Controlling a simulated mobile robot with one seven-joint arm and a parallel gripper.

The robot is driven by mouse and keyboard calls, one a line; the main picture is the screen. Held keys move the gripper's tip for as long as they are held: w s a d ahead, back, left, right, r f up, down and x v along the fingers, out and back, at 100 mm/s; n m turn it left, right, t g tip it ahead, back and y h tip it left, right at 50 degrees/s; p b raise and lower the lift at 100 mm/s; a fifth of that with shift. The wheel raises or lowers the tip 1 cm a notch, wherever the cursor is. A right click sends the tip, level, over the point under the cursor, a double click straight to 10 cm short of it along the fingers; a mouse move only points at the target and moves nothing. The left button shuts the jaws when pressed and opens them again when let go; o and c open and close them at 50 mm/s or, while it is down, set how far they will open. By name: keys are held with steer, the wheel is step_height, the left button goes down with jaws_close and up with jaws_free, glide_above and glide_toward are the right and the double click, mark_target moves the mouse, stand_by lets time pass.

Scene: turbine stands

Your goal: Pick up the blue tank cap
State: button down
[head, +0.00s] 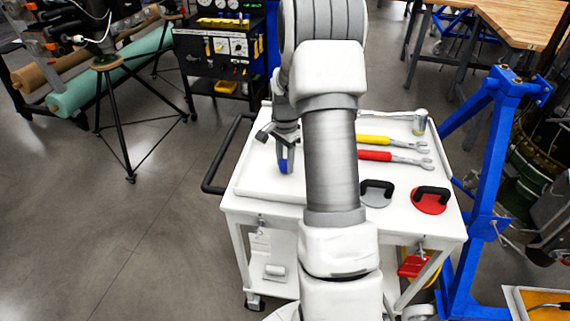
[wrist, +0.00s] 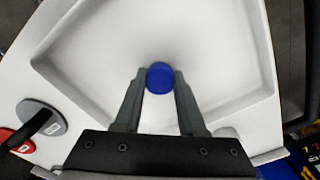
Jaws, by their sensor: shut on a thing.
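The blue tank cap (wrist: 160,77) is a small round blue disc between my gripper's fingertips in the wrist view. My gripper (wrist: 159,82) is shut on it, with one finger touching each side. In the head view the cap (head: 284,165) shows as a small blue patch at the tip of my gripper (head: 285,158), over the left part of the white cart top. I cannot tell whether the cap touches the tray surface or is raised above it. My arm hides part of the cart top.
The white cart (head: 262,189) has a raised rim. To the right lie a yellow-handled wrench (head: 385,141), a red-handled wrench (head: 390,157), a grey suction cup (head: 374,196) and a red suction cup (head: 429,201). A blue stand (head: 490,165) is right of the cart.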

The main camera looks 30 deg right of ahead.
mark_target(285, 162)
step_height(285, 162, up, 3)
steer(key=shift+r, duration=0.2)
steer(key=s+d+r+p, duration=0.1)
steer(key=s+d+r, duration=0.3)
steer(key=d+r, duration=0.3)
steer(key=d, duration=0.3)
steer(key=shift+s+d+p, duration=0.2)
steer(key=shift+d+p, duration=0.1)
steer(key=shift+d, duration=0.1)
steer(key=c, duration=1.2)
jaws_free()
jaws_close()
